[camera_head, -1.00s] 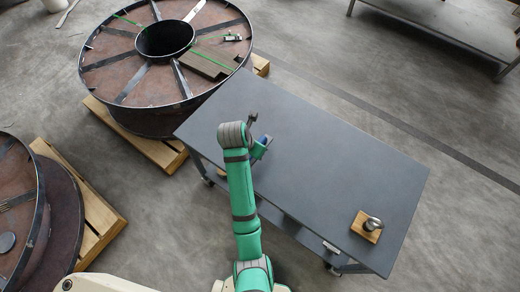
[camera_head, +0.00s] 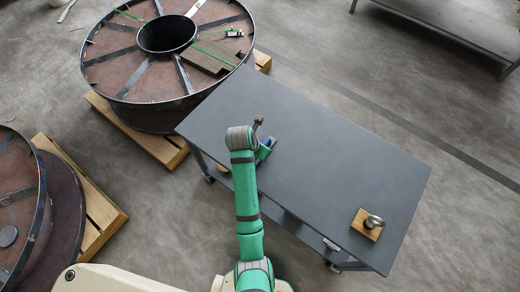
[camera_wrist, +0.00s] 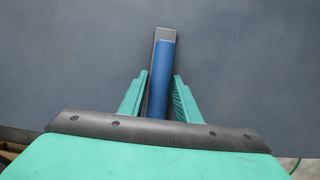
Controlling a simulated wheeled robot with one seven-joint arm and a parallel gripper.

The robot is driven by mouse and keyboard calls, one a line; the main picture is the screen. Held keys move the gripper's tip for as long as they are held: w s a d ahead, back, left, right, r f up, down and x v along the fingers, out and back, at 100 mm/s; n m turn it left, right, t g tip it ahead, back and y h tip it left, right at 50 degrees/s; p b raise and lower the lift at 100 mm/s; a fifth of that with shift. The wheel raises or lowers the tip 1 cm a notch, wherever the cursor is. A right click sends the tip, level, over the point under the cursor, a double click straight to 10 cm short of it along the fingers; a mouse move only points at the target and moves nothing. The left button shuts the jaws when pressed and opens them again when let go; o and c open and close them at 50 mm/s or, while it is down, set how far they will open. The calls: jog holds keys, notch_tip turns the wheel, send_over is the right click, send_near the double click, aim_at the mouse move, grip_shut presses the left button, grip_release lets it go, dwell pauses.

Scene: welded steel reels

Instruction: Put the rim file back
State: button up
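The rim file (camera_wrist: 163,80), as I take it, is a long narrow tool with a blue handle and a grey strip along it. It lies between the two green fingers of my gripper (camera_wrist: 161,78) in the wrist view. Both fingertips close in against its sides, so the gripper is shut on it. In the head view my gripper (camera_head: 265,150) is over the left part of the dark grey table (camera_head: 330,150), with a bit of blue showing beside it. Its height above the table top cannot be told. My arm hides part of the table's near left edge.
A wooden block (camera_head: 360,232) with a round metal piece (camera_head: 373,222) sits at the table's right end. A large steel reel (camera_head: 120,75) on a pallet stands behind left, carrying a brown slab (camera_head: 203,60). Another reel (camera_head: 65,210) is at left. Most of the table top is bare.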

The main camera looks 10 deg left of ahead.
jog(key=shift+o, duration=0.5)
jog(key=shift+r, duration=0.1)
jog(key=shift+r, duration=0.15)
jog(key=v, duration=1.1)
jog(key=shift+a+r, duration=0.1)
jog(key=shift+r, duration=0.05)
jog(key=shift+s+r, duration=0.15)
